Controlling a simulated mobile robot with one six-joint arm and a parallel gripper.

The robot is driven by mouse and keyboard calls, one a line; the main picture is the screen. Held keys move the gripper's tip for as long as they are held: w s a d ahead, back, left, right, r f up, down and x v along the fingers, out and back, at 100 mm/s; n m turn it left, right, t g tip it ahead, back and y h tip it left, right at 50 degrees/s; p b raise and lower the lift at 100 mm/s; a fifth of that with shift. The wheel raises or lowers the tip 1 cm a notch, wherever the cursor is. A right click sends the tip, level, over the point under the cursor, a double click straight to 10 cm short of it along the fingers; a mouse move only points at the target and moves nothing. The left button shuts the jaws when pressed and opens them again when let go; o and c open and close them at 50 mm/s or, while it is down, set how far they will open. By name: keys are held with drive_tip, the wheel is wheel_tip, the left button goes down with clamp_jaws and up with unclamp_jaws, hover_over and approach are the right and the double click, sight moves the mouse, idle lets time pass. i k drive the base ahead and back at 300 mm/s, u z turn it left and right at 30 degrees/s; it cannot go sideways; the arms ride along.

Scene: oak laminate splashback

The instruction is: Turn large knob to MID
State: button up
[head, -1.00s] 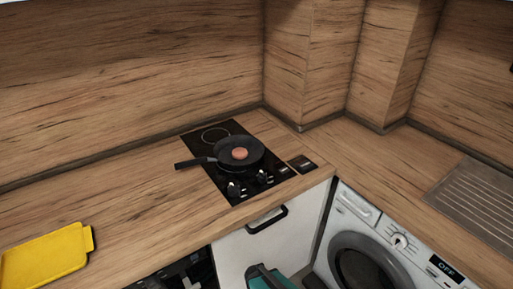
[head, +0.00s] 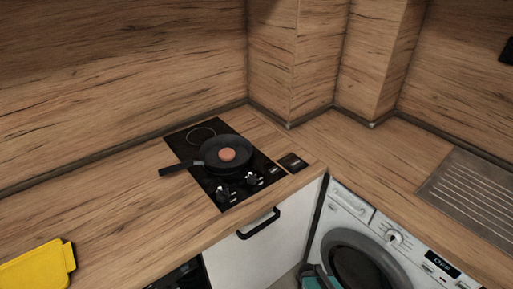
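A black two-burner cooktop (head: 210,178) is set in the wooden counter. Two knobs stand at its front edge: a left knob (head: 222,194) and a right knob (head: 252,178). Their marks are too small to read, and I cannot tell which is the large one or where each points. A dark frying pan (head: 240,162) with a round reddish-brown item (head: 227,155) in it covers the front burner. The rear burner (head: 201,136) is bare. My gripper is not clearly in view.
The pan's handle (head: 180,169) sticks out left over the counter. A yellow tray (head: 35,270) lies at the lower left. A small black panel (head: 293,162) sits right of the cooktop. A washing machine (head: 365,250) and a ribbed drainer (head: 478,195) are on the right.

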sight(222, 195)
drive_tip(key=z, duration=0.2)
drive_tip(key=k, duration=1.45)
drive_tip(key=u, duration=0.95)
drive_tip(key=i, duration=1.55)
drive_tip(key=z, duration=0.45)
